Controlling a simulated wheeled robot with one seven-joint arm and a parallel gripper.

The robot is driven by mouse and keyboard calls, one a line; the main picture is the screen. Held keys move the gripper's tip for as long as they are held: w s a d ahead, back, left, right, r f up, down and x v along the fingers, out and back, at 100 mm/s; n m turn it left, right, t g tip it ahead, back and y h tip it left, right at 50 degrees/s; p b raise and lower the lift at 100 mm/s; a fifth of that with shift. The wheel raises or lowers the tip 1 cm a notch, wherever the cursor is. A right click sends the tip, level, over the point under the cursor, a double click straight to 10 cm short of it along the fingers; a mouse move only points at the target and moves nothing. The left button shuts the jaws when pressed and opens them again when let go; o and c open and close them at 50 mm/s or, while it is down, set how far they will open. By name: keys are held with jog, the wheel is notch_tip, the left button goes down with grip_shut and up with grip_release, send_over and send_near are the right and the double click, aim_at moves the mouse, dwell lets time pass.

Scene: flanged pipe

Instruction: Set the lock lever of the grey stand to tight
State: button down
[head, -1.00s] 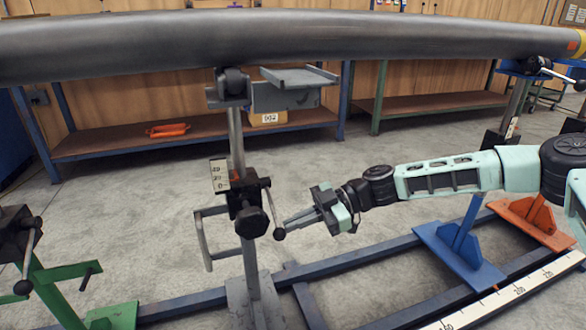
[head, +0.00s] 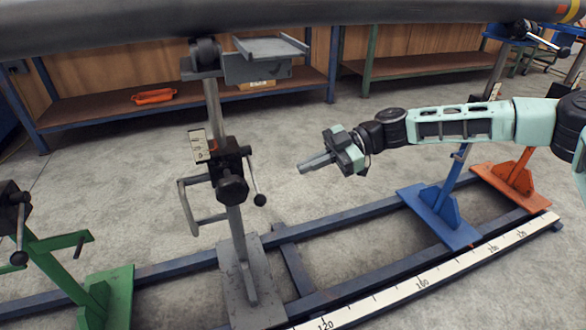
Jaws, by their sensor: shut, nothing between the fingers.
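The grey stand (head: 213,110) rises from a grey base plate on the rail and carries a roller head under the pipe (head: 120,30). A black clamp block with a round knob (head: 232,188) sits midway up its post. My gripper (head: 303,168) is shut and empty. It points left, to the right of the lever and a little above its ball, with a clear gap in the picture.
A green stand (head: 105,295) with its own lever is at left. A blue stand (head: 440,215) and an orange stand (head: 512,187) are behind and below my arm. A white ruler (head: 430,275) lies along the front rail. A grey handle frame (head: 190,208) juts left of the clamp.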

jog(key=shift+v, duration=1.9)
jog(key=s+a+f+m+g+h, duration=0.1)
jog(key=s+a+m+h, duration=0.2)
jog(key=s, duration=0.6)
jog(key=s+a+f+m+g+h, duration=0.1)
jog(key=s+a+h, duration=0.2)
jog(key=s+h, duration=0.4)
jog(key=s+d+r+m+t+h, duration=0.2)
jog(key=s+d+r+m+t, duration=0.15)
jog(key=s+m, duration=0.35)
jog(key=s+d+r+m+t+h, duration=0.2)
jog(key=s+d+r+m, duration=0.25)
jog(key=s, duration=0.45)
notch_tip(320, 180, up, 31)
jog(key=p, duration=3.2)
jog(key=shift+w+d, duration=0.2)
jog(key=shift+d, duration=0.2)
jog(key=shift+f, duration=0.1)
